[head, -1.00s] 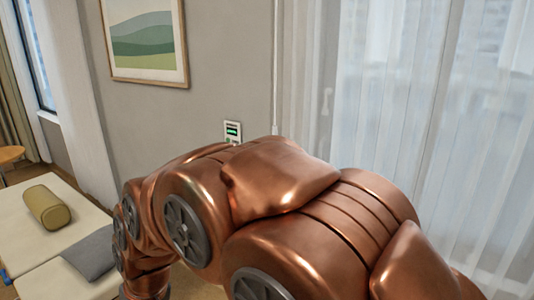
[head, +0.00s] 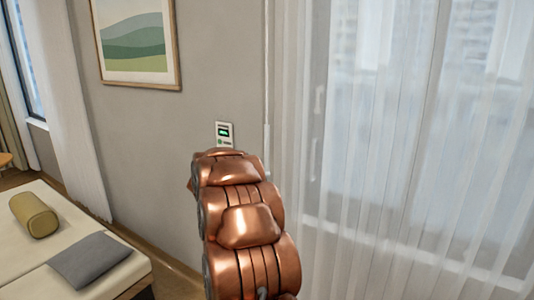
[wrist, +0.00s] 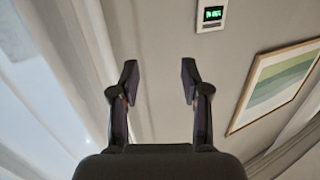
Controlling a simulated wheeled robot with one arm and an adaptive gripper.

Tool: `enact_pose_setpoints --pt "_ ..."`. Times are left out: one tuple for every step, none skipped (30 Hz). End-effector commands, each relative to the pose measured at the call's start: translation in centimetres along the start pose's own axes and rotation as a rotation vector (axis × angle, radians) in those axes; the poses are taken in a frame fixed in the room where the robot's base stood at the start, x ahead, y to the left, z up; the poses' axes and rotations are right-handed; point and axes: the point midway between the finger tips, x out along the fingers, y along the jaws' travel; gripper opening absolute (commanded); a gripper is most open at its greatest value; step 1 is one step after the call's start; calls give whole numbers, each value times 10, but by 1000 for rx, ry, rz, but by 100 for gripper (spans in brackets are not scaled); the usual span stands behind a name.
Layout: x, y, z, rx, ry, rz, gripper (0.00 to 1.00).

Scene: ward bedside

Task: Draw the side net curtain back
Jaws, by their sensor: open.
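The sheer white net curtain (head: 390,150) hangs across the glass on the right of the head view, spread over the window. It also shows at the left of the wrist view (wrist: 50,70). A thin pale wand or cord (head: 267,90) hangs along the curtain's left edge against the wall. My gripper (wrist: 157,75) is open and empty in the wrist view, with bare wall between its fingers and the curtain to their left. In the head view my copper arm hides the gripper.
A wall panel with a green display (head: 224,134) is left of the curtain. A framed picture (head: 137,42) hangs further left. A bed with an olive bolster (head: 34,214) and a grey cushion (head: 90,260) stands at lower left. Open floor is hardly visible.

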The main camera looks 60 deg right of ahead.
Motion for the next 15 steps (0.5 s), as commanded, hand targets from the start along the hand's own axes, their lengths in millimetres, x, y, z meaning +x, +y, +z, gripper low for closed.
enact_pose_setpoints --pt "12 22 2 -3 26 60 46" --pt "17 32 2 -4 39 90 46" --pt "22 45 1 -8 57 127 46" --pt "25 52 0 -9 67 148 46" --pt "27 59 0 -10 73 166 46" --pt "29 65 0 -12 81 185 46" --pt "30 69 0 -13 85 196 46" --pt "31 72 -1 -15 89 204 46" --pt "32 74 -1 -16 93 210 46" --pt "33 76 -2 -16 94 213 46" --pt "34 76 -2 -16 95 214 46" --pt "35 76 -3 -16 95 214 46" --pt "36 76 -3 -16 95 213 46" --pt "38 76 -3 -15 94 213 46" --pt "40 76 -4 -15 94 212 46"
